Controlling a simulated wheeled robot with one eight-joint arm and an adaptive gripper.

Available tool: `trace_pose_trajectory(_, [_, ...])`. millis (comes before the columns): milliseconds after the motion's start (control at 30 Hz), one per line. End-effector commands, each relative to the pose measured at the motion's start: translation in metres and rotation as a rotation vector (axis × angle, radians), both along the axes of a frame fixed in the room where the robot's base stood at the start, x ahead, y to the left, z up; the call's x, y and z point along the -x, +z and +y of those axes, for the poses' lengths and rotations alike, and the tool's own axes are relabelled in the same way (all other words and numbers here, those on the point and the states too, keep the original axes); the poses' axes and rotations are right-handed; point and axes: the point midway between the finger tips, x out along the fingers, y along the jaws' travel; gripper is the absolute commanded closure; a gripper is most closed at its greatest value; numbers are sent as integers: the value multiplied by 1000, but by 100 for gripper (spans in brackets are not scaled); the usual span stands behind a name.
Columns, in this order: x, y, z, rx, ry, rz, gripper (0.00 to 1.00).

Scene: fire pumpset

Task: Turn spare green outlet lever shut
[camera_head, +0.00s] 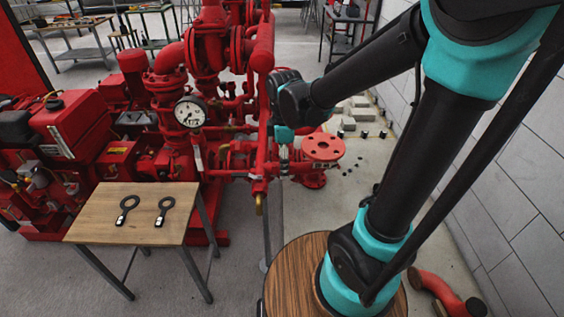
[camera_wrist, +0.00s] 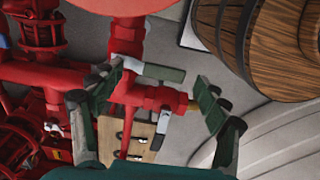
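In the wrist view, a short green lever handle (camera_wrist: 164,73) sticks out to the right from a grey metal fitting on a red pipe. I take it to be the outlet lever. My gripper (camera_wrist: 160,88) is open, its left finger near the fitting end of the lever and its right finger beyond the free end. The lever lies between the fingers in the picture; I cannot tell the depth, and no grip shows. In the head view, my gripper (camera_head: 284,150) is among the red outlet pipes beside a round flange (camera_head: 322,145). The green handle cannot be made out there.
Red pump pipework with a pressure gauge (camera_head: 190,112) stands left of my gripper. A wooden table (camera_head: 100,213) holds two black-handled tools. A white block wall (camera_head: 515,175) is at right.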

Motion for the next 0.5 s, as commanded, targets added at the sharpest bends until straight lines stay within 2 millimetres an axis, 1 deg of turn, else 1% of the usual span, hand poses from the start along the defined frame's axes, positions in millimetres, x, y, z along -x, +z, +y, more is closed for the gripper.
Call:
trace_pose_trajectory(267, [0,3,0,1,-1,0,25])
trace_pose_trajectory(367, [0,12,0,1,-1,0,25])
trace_pose_trajectory(500, [1,32,0,1,-1,0,25])
